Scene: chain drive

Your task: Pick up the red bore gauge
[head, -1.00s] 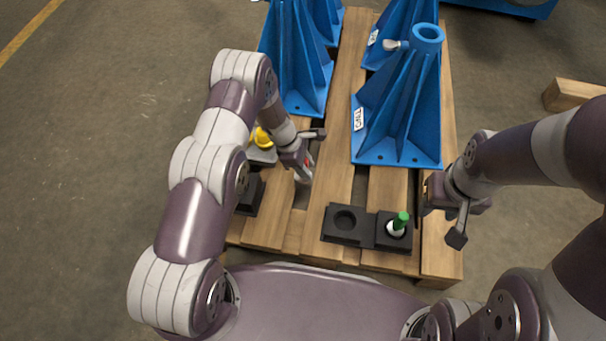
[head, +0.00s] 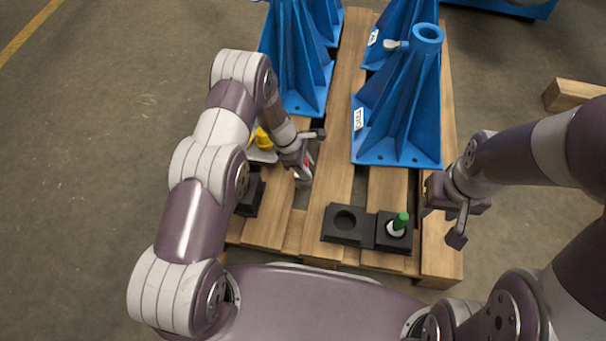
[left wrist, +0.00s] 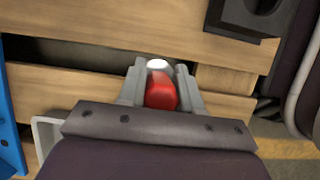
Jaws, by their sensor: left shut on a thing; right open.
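The red bore gauge (left wrist: 161,93) has a red body and a pale end, and sits between the two fingers of my left gripper (left wrist: 158,84) in the left wrist view. The fingers are shut on it. In the head view, my left gripper (head: 301,172) is low over the left part of the pallet, and only a sliver of red shows there. Whether the gauge touches the wood cannot be told. My right gripper (head: 452,222) is open and empty beside the pallet's right edge.
A black block with a round recess (head: 345,224) and a green-topped piece in a black holder (head: 397,226) stand at the pallet's front. Blue ribbed stands (head: 400,110) fill the back. A yellow-topped object (head: 262,140) is partly hidden by my left arm. Bare pallet boards (head: 333,170) lie between.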

